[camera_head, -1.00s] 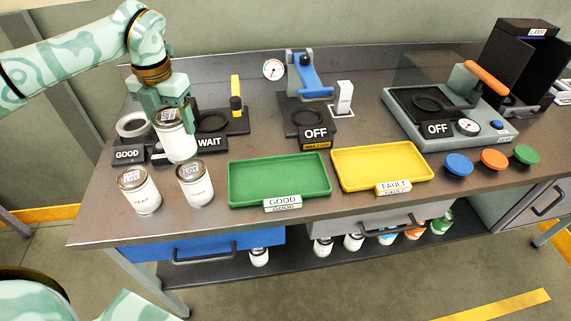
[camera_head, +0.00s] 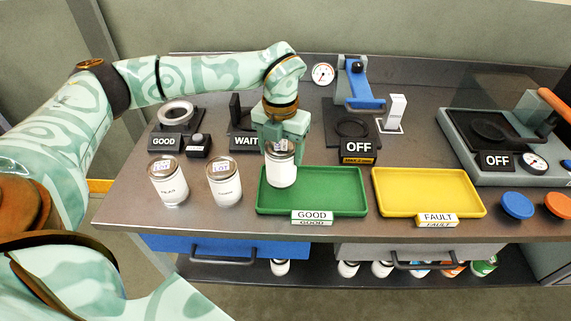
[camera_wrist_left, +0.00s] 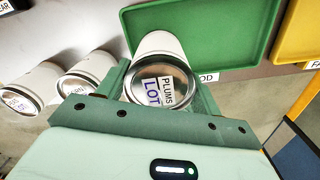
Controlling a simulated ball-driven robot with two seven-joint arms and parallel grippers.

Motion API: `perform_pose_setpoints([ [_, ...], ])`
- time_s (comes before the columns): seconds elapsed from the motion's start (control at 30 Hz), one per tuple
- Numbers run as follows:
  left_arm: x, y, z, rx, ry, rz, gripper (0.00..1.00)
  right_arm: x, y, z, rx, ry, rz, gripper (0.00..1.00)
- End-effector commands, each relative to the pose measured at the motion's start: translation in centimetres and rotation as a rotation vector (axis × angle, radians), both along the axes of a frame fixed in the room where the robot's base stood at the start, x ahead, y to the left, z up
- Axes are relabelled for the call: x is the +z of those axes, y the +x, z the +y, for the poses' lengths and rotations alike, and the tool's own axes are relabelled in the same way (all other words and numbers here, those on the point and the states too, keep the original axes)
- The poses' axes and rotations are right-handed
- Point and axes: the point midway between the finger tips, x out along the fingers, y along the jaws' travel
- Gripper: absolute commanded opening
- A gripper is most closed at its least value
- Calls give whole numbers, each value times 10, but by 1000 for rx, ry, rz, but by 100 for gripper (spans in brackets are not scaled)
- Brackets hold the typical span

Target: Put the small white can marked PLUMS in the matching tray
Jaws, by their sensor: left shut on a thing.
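The small white can marked PLUMS (camera_head: 281,172) is upright in my left gripper (camera_head: 281,146), which is shut on it. In the left wrist view the can's lid (camera_wrist_left: 158,88) reads PLUMS and LOT, between the gripper's fingers. The can is over the left part of the green tray marked GOOD (camera_head: 335,203); I cannot tell whether it touches the tray floor. The yellow tray marked FAULT (camera_head: 430,190) is to the right and is empty. My right gripper is not in view.
Two other white cans, one (camera_head: 167,182) at the left and one (camera_head: 224,184) nearer the green tray, stand on the bench. Behind are a GOOD display with a ring (camera_head: 177,114), a WAIT sign (camera_head: 245,143) and a blue-handled press (camera_head: 358,85). Orange (camera_head: 558,205) and blue (camera_head: 517,205) buttons are at right.

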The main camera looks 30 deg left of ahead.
Motion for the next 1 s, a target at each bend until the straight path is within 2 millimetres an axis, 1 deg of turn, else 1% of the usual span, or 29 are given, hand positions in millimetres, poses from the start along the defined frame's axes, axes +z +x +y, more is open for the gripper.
perform_pose_setpoints([
  [0.13, -10, 2, -9, -3, -2, -1, 25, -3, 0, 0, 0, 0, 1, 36],
  [0.3, -39, 2, -9, 0, 0, 1, 25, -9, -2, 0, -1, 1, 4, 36],
  [0.37, -42, 2, -9, 0, 0, -1, 25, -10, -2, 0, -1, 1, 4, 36],
  [0.57, -40, 2, -8, 0, 0, -2, 25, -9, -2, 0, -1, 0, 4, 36],
  [0.67, -42, 2, -8, -1, 0, -2, 25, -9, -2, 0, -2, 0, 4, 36],
  [0.7, -43, 2, -8, -1, 0, -1, 71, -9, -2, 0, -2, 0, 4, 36],
  [0.77, -43, 2, -8, -1, 0, -1, 87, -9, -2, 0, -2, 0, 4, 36],
  [1.0, -43, 2, -8, -1, 0, -1, 87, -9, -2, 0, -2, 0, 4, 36],
])
